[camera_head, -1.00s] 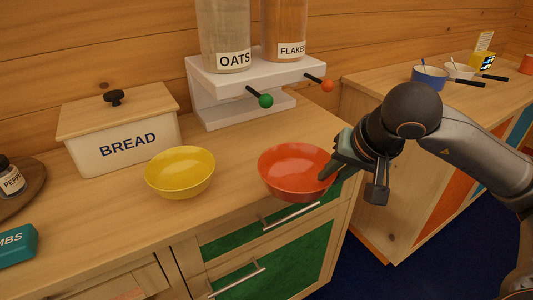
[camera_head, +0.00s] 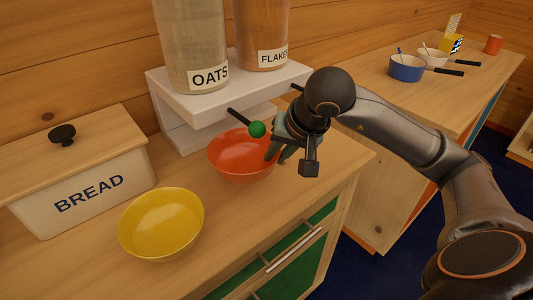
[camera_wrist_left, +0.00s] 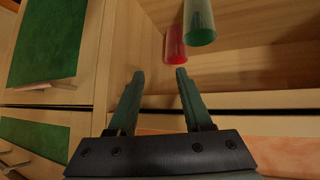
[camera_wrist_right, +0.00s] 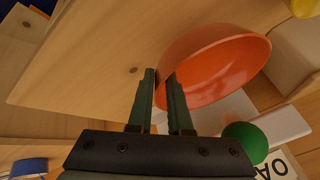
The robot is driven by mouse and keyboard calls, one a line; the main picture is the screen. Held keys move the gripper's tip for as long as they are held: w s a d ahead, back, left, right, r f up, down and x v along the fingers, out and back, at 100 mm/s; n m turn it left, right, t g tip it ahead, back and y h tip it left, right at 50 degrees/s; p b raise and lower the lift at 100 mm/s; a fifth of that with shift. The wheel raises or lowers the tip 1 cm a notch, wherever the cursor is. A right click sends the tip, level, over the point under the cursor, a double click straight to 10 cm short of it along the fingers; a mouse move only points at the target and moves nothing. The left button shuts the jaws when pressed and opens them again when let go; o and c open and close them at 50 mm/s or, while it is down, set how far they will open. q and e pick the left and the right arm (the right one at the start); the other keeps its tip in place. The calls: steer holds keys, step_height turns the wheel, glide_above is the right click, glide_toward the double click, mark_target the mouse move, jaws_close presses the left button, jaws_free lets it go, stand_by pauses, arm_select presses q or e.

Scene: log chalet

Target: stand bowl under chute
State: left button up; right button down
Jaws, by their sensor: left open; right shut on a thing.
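The orange-red bowl (camera_head: 236,158) is upright at the front of the white dispenser stand (camera_head: 180,112), close to the green knob (camera_head: 257,129). My right gripper (camera_head: 283,146) is shut on the bowl's right rim; the right wrist view shows the bowl (camera_wrist_right: 218,62) with its wall at the fingertips (camera_wrist_right: 160,78). Whether the bowl touches the counter is hard to tell. The OATS container (camera_head: 192,45) and FLAKES container (camera_head: 263,35) stand on the dispenser. Their chute openings are hidden. My left gripper (camera_wrist_left: 158,75) is open and empty in the left wrist view, over cabinet fronts.
A yellow bowl (camera_head: 161,222) stands on the counter at the front, beside the BREAD box (camera_head: 88,190). A side counter at the right holds a blue pot (camera_head: 406,68) and a white pot (camera_head: 434,57). My right forearm hides part of the dispenser's right end.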

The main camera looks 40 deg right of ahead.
steer(key=shift+w+f, duration=0.1)
steer(key=shift+f, duration=0.1)
step_height(320, 180, down, 2)
steer(key=shift+a+f+b, duration=0.15)
steer(key=shift+f+b, duration=0.1)
steer(key=shift+b, duration=0.65)
steer(key=shift+s+f, duration=0.2)
steer(key=shift+f, duration=0.15)
steer(key=shift+d+r, duration=0.1)
steer(key=shift+d, duration=0.1)
steer(key=c, duration=0.8)
jaws_free()
steer(key=shift+a+f, duration=0.1)
steer(key=shift+f, duration=0.1)
steer(key=shift+c, duration=0.2)
steer(key=shift+r, duration=0.1)
